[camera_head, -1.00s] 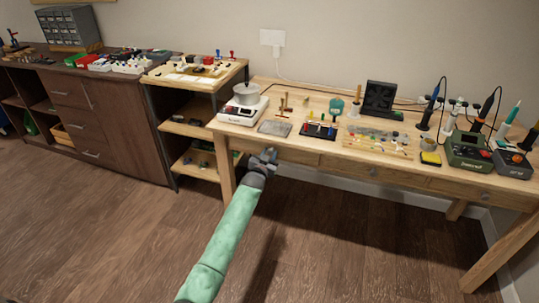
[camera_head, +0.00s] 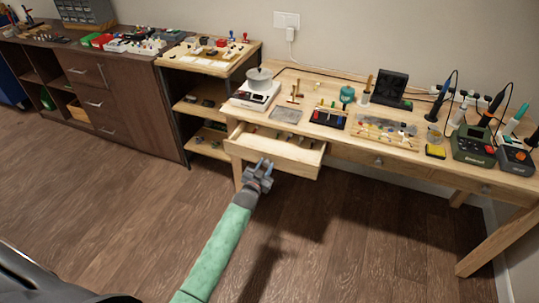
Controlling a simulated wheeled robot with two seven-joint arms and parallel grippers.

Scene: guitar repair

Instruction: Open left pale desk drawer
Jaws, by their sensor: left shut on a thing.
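The left pale desk drawer (camera_head: 290,157) is pulled partway out from the left end of the pale wooden desk (camera_head: 345,125). Several small items lie inside it. My left gripper (camera_head: 262,168) is at the drawer's front face, shut on its handle, which the gripper hides. My left arm, in a green sleeve, reaches up from the bottom of the view. My right gripper is not in view.
Other desk drawers, with a round knob (camera_head: 378,161) showing, are shut. A white scale with a pot (camera_head: 257,90), tools and a green soldering station (camera_head: 474,147) stand on the desk. Open shelves (camera_head: 205,105) and a dark cabinet (camera_head: 115,95) are left. The floor in front is clear.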

